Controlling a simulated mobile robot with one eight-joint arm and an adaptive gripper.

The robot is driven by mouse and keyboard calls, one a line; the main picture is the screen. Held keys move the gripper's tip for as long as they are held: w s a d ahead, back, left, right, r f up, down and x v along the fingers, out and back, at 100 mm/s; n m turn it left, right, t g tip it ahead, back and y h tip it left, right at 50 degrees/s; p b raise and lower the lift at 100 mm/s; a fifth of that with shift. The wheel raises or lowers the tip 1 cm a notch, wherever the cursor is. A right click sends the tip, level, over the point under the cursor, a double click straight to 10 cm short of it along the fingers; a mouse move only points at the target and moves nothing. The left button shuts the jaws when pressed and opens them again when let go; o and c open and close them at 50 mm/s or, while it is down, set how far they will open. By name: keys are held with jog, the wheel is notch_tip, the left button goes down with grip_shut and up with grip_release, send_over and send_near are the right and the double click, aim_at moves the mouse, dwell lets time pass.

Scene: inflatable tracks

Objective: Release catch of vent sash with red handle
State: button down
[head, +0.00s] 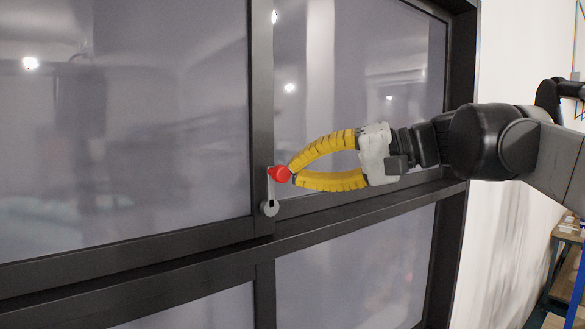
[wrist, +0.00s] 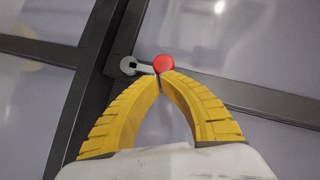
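The catch has a red handle knob (head: 280,174) on a grey lever (head: 270,192) that stands nearly upright on the dark frame post. In the wrist view the red knob (wrist: 164,63) sits at the end of the grey lever (wrist: 142,67), which runs left to a round pivot. My gripper (head: 292,175), with two yellow ribbed fingers, comes from the right. Its fingertips (wrist: 160,76) are drawn together right at the knob, and the knob shows just beyond them. Whether they touch it is hard to tell. The vent sash (head: 355,70) is the pane behind my gripper.
A dark horizontal rail (head: 330,218) runs below the catch, with more glass panes underneath. A large pane (head: 120,120) lies to the left. A white wall (head: 515,60) and a wooden shelf (head: 566,236) are at the right.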

aim_at(274, 170)
jog(key=shift+s+a+r+p, duration=0.15)
jog(key=shift+a+p, duration=0.05)
jog(key=shift+p, duration=0.1)
jog(key=shift+s+a+r+n+h+p, duration=0.1)
jog(key=shift+s+a+n+h+p, duration=0.05)
jog(key=shift+n+h+p, duration=0.2)
jog(key=s+a+n+h+p, duration=0.1)
jog(key=s+a+n+t+h+p, duration=0.1)
jog(key=a+h, duration=0.1)
jog(key=shift+s+a+n, duration=0.2)
jog(key=shift+a+n, duration=0.05)
jog(key=shift+n, duration=0.1)
jog(key=s+a+f+n+h, duration=0.1)
jog(key=a+f+n+t+h, duration=0.1)
jog(key=h, duration=0.1)
jog(key=shift+s+a, duration=0.4)
jog(key=shift+s+a+f, duration=0.2)
jog(key=shift+a+f, duration=0.15)
jog(key=shift+f, duration=0.1)
dwell(1.0)
